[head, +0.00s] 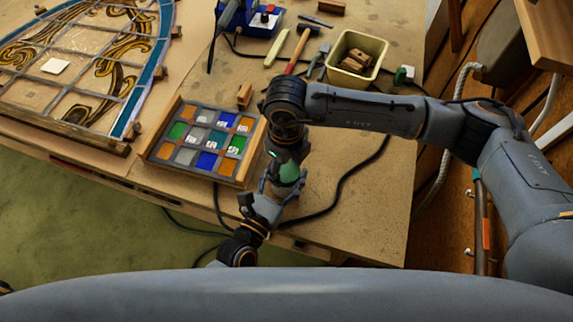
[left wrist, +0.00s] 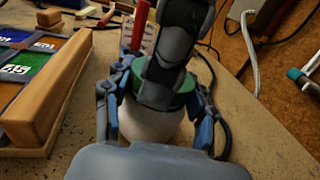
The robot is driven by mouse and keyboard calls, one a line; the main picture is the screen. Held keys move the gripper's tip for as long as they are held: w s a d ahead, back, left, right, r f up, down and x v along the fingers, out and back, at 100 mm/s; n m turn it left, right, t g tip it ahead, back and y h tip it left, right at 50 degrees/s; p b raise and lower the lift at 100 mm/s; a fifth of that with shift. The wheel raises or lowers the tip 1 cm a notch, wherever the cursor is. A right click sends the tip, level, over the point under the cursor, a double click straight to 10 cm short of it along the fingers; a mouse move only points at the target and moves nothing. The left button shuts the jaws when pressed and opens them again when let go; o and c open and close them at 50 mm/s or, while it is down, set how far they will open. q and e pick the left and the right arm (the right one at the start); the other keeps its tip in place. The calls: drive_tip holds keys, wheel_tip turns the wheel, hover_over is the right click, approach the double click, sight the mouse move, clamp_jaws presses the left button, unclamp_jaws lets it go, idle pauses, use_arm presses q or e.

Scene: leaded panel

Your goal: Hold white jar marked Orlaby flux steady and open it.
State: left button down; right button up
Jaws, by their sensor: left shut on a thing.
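A white jar with a green lid stands near the front edge of the workbench. In the left wrist view, its pale body (left wrist: 148,122) sits between the fingers of my left gripper (left wrist: 158,112), which is shut on it. The green lid (left wrist: 184,101) shows above the body and also in the head view (head: 289,172). My left gripper (head: 280,188) reaches in from the bottom of the head view. My right gripper (left wrist: 165,85) comes down from above over the lid and hides part of it. Whether its fingers grip the lid cannot be seen. No marking is readable.
A wooden tray (head: 158,159) of coloured glass squares stands close left of the jar. A leaded panel (head: 90,70) lies at the far left. A cream bin (head: 338,77), a hammer (head: 292,62) and a blue device (head: 262,22) are farther back. A dark cable (head: 345,180) runs right of the jar.

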drive_tip(key=n, duration=0.6)
drive_tip(key=o, duration=1.3)
drive_tip(key=shift+r, duration=2.3)
drive_tip(key=shift+c, duration=0.5)
wheel_tip(320, 180, up, 3)
drive_tip(key=m, duration=0.5)
drive_tip(key=shift+m, duration=0.3)
drive_tip(key=shift+f, duration=3.85)
drive_tip(key=shift+c, duration=0.5)
